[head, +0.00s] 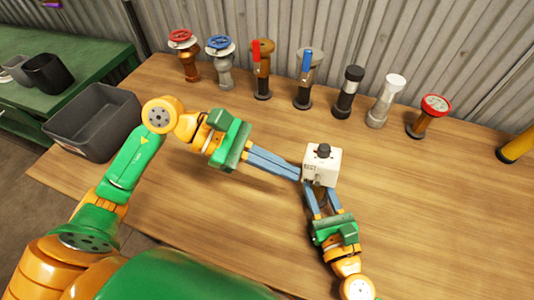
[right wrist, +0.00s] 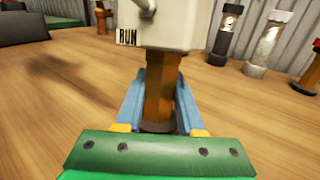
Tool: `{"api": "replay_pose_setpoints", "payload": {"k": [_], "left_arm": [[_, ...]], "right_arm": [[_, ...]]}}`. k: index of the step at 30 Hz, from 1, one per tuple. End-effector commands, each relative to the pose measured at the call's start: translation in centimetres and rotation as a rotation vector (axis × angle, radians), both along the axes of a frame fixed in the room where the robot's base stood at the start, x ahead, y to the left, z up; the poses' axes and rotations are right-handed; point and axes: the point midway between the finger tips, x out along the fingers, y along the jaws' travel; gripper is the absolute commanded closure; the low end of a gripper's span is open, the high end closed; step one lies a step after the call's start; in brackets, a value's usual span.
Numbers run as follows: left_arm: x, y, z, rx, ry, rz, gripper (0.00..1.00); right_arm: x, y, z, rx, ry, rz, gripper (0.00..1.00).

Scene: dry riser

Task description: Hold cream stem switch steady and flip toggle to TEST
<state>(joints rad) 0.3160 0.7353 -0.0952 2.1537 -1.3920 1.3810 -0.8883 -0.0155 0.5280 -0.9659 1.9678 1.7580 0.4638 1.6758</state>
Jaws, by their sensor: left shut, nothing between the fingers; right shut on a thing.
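The cream switch box (head: 324,163) stands upright on a brown stem (right wrist: 158,95), with a dark knob (head: 323,150) on top. My right gripper (head: 318,208) is shut on the stem below the box; in the right wrist view its blue fingers lie on both sides of it. A label reading RUN (right wrist: 127,37) shows on the box's face, with a metallic toggle (right wrist: 146,7) near the top edge, cut off. My left gripper (head: 298,174) is shut and empty, its tips at the box's left side. I cannot tell whether they touch it. The toggle's full position is unclear.
Several valves and capped fittings stand along the back, including a red-wheel valve (head: 180,40) and a white-capped post (head: 387,99). A dark grey bin (head: 94,122) is at the left.

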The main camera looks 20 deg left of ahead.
Motion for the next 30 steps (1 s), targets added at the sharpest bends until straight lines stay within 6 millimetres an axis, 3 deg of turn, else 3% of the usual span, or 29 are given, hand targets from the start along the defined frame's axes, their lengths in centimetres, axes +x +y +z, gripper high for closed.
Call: {"api": "replay_pose_setpoints", "payload": {"k": [3, 8, 21, 22, 24, 25, 30], "left_arm": [[0.3, 2.1, 0.9, 0.006, 0.003, 0.005, 1.0], [0.5, 3.8, 1.5, 0.007, 0.007, 0.002, 1.0], [0.5, 4.2, 1.7, 0.009, 0.009, 0.002, 1.0], [0.5, 4.1, 1.7, 0.009, 0.009, 0.002, 1.0], [0.5, 4.1, 1.7, 0.009, 0.01, 0.001, 1.0], [0.5, 4.1, 1.7, 0.009, 0.01, 0.001, 1.0], [0.5, 4.1, 1.6, 0.009, 0.01, 0.001, 1.0]], "right_arm": [[0.0, 0.0, 0.2, 0.003, -0.004, 0.0, 1.0], [0.1, 0.1, 0.3, 0.004, -0.007, 0.0, 1.0], [0.1, 0.1, 0.4, 0.006, -0.008, 0.0, 1.0], [0.1, 0.1, 0.4, 0.006, -0.008, 0.0, 0.55], [0.1, 0.1, 0.4, 0.006, -0.008, 0.0, 0.36], [0.1, 0.1, 0.4, 0.006, -0.008, 0.0, 0.28], [0.1, 0.1, 0.4, 0.006, -0.007, 0.0, 0.28]]}}
